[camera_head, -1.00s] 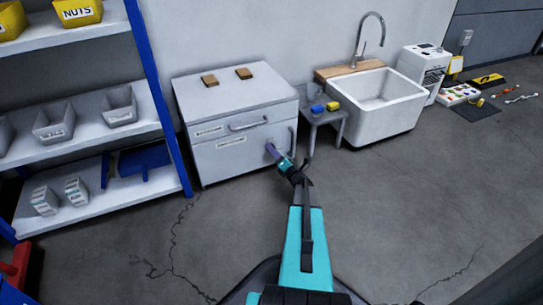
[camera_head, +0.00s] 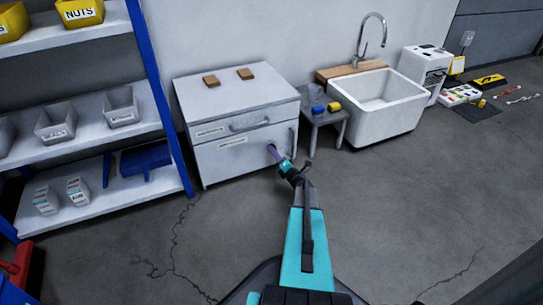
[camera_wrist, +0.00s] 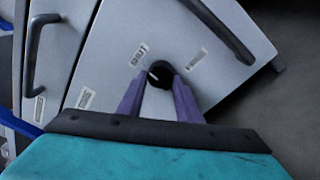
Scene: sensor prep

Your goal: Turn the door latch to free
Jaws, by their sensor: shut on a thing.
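The door latch is a round black knob (camera_wrist: 160,73) on the pale grey cabinet door (camera_wrist: 150,25). A small light mark shows on the knob's left side. Two small labels lie beside it, one at upper left (camera_wrist: 138,55) and one at upper right (camera_wrist: 196,60); I cannot read them. My gripper (camera_wrist: 160,78), with purple fingers, is shut on the knob, one finger on each side. In the head view my gripper (camera_head: 272,149) reaches the lower front of the cabinet (camera_head: 235,98) and hides the knob. The door looks shut.
A dark door handle (camera_wrist: 222,30) is to the right of the knob. A drawer handle (camera_head: 249,125) is above the door. A small side table (camera_head: 325,115) and a white sink (camera_head: 384,108) stand to the right. Shelving (camera_head: 100,200) is at left. Floor in front is clear.

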